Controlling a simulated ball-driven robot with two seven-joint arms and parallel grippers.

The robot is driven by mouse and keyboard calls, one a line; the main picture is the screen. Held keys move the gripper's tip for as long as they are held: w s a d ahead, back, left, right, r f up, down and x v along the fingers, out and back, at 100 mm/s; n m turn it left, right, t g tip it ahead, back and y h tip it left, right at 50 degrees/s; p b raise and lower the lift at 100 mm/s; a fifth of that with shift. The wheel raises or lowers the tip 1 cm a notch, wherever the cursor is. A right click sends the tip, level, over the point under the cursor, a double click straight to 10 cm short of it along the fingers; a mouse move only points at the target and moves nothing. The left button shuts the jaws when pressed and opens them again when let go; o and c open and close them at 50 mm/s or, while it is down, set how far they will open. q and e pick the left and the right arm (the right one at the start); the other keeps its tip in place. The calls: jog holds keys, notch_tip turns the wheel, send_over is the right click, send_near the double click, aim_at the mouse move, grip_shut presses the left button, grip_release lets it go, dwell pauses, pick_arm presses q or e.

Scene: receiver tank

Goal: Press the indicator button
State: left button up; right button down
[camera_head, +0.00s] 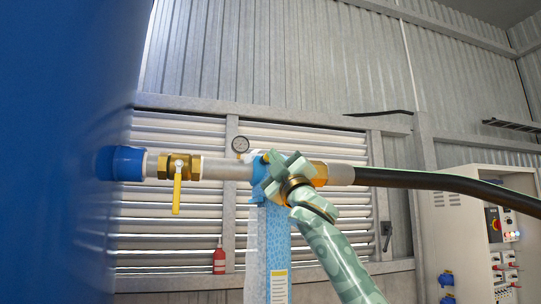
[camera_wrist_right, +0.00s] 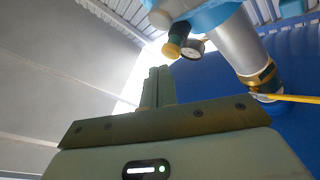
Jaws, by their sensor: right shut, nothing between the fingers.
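In the wrist view a small round button with a yellow face (camera_wrist_right: 172,50) and a dark green body sticks out of the blue fitting (camera_wrist_right: 208,16); I take it to be the indicator button. My right gripper (camera_wrist_right: 160,70) is shut and empty, its two fingers together just below the button, with a small gap in the picture. Whether they touch it I cannot tell. In the head view my right gripper (camera_head: 284,168) is in front of the blue fitting (camera_head: 259,170) and hides part of it. A yellow bit (camera_head: 265,157) shows beside it. My left gripper is not in view.
A pressure gauge (camera_head: 240,145) stands beside the fitting. The pipe (camera_head: 226,168) runs left to a brass valve with a yellow lever (camera_head: 177,194) and the blue tank (camera_head: 60,130). A black hose (camera_head: 430,180) runs right, past a control cabinet (camera_head: 460,230).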

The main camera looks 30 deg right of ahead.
jog(key=s+b, duration=0.1)
jog(key=s, duration=0.1)
jog(key=s+a, duration=0.1)
jog(key=s, duration=0.1)
jog(key=shift+s+a+b, duration=0.1)
jog(key=shift+s+b, duration=0.25)
jog(key=shift+s, duration=0.05)
dwell(0.8)
